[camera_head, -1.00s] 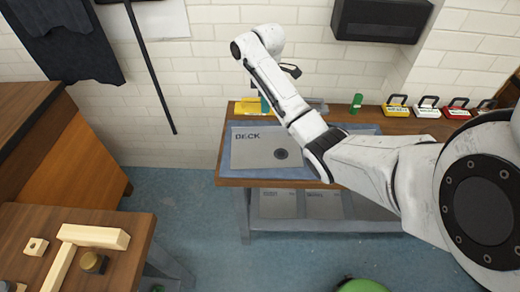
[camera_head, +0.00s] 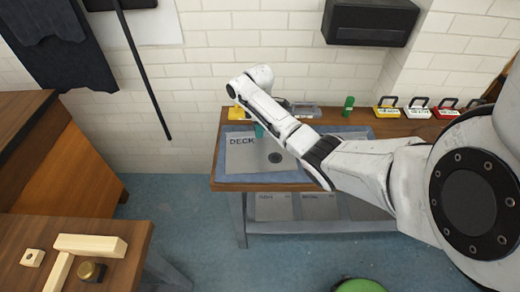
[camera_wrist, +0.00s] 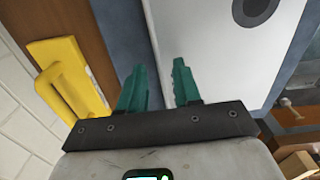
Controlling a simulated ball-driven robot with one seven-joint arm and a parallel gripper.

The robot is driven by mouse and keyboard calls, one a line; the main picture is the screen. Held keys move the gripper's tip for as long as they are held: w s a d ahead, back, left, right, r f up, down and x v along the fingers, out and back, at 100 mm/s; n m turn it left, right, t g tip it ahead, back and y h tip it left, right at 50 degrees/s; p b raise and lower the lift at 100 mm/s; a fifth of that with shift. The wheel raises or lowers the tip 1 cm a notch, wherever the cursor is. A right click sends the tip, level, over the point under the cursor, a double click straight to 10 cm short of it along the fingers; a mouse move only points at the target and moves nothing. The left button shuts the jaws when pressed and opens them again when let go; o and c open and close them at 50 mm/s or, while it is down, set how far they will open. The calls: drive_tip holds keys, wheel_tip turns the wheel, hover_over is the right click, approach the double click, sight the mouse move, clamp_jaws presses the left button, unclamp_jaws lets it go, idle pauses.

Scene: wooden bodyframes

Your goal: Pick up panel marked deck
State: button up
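The panel marked DECK (camera_head: 246,160) is a flat grey-white sheet with a dark round spot. It lies on a blue mat on the wooden bench against the wall. My arm reaches over the bench, and a teal fingertip of my gripper (camera_head: 259,131) shows at the panel's far edge in the head view. In the wrist view my gripper (camera_wrist: 157,85) has its two teal fingers apart with nothing between them. The panel (camera_wrist: 225,40) lies beyond them, with the right finger over its surface and the left finger over the mat beside its edge. Contact cannot be told.
A yellow object (camera_wrist: 68,80) stands close to the left finger; it also shows at the bench's back (camera_head: 237,113). More panels (camera_head: 275,206) lie on the lower shelf.

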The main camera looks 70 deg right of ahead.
drive_tip(key=shift+f, duration=0.1)
clamp_jaws()
idle(1.4)
